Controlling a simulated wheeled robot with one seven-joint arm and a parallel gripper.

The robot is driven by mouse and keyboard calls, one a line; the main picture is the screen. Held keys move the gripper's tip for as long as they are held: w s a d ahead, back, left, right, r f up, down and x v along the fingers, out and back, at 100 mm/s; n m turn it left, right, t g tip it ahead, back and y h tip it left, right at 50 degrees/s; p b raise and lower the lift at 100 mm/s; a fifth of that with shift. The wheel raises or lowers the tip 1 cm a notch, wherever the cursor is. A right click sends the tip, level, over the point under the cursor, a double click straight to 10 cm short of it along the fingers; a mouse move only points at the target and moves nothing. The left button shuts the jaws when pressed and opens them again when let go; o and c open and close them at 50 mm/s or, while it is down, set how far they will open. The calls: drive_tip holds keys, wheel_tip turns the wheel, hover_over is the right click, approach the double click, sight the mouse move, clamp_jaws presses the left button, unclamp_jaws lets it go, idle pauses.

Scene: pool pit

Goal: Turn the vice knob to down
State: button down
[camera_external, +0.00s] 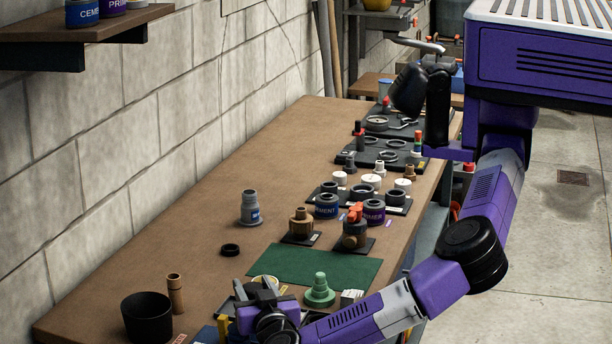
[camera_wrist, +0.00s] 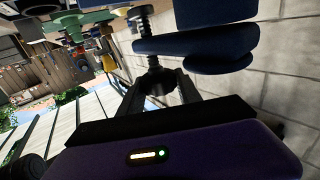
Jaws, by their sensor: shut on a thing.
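The vice shows in the wrist view as dark blue blocks (camera_wrist: 195,43) with a threaded screw (camera_wrist: 146,22) running through them. A dark round vice knob (camera_wrist: 158,82) is at the screw's end. My gripper (camera_wrist: 160,90) is shut on this knob, with one finger on each side of it. In the external view my gripper (camera_external: 256,293) is low over the near end of the bench. A small blue piece (camera_external: 207,335) beside it at the bottom edge may be part of the vice. The knob is hidden there, and I cannot tell its turned position.
A black cup (camera_external: 147,318) and a brown cylinder (camera_external: 176,294) stand left of my gripper. A green mat (camera_external: 312,268) and a green stepped fitting (camera_external: 319,291) are close behind it. Several fittings and cans stand farther along the wooden bench (camera_external: 185,235), beside the block wall.

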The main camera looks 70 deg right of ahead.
sight(253, 287)
drive_tip(key=m+g+h+b, duration=0.1)
drive_tip(key=m+g+b, duration=0.1)
drive_tip(key=g+b, duration=0.1)
drive_tip(key=m+g+h+b, duration=0.1)
drive_tip(key=m+g+b, duration=0.1)
drive_tip(key=g+b, duration=0.1)
drive_tip(key=shift+w+f+m+h+b, duration=0.1)
drive_tip(key=shift+m+h+b, duration=0.2)
drive_tip(key=shift+h+b, duration=0.1)
drive_tip(key=shift+r+m+g+b, duration=0.2)
drive_tip(key=shift+m+g+b, duration=0.3)
drive_tip(key=shift+g+b, duration=0.35)
drive_tip(key=shift+r+g, duration=0.15)
drive_tip(key=shift+g, duration=0.2)
drive_tip(key=c, duration=1)
unclamp_jaws()
drive_tip(key=shift+o, duration=0.9)
wheel_tip(253, 287, up, 20)
drive_tip(key=p, duration=2)
